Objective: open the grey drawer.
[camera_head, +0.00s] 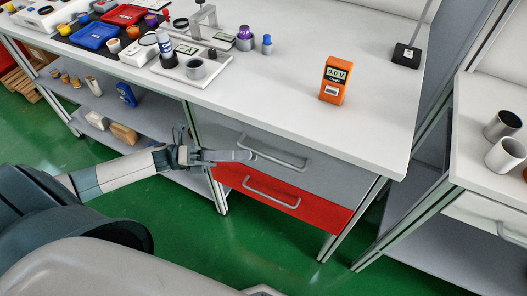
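The grey drawer (330,178) is the upper drawer under the right part of the workbench, and its front looks shut, about flush with the bench. Its bar handle (278,157) runs across the front. My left gripper (248,156) comes in from the left, in front of the drawer. Its tips are at the left end of the handle; I cannot tell whether they touch it. The fingers overlap in this view, so their opening cannot be judged. My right gripper is not in view.
A red drawer (322,211) with its own handle sits directly below and looks shut. An orange meter (335,80) stands on the benchtop (290,45). A second bench with two cups (506,154) is at the right. The green floor before the drawers is clear.

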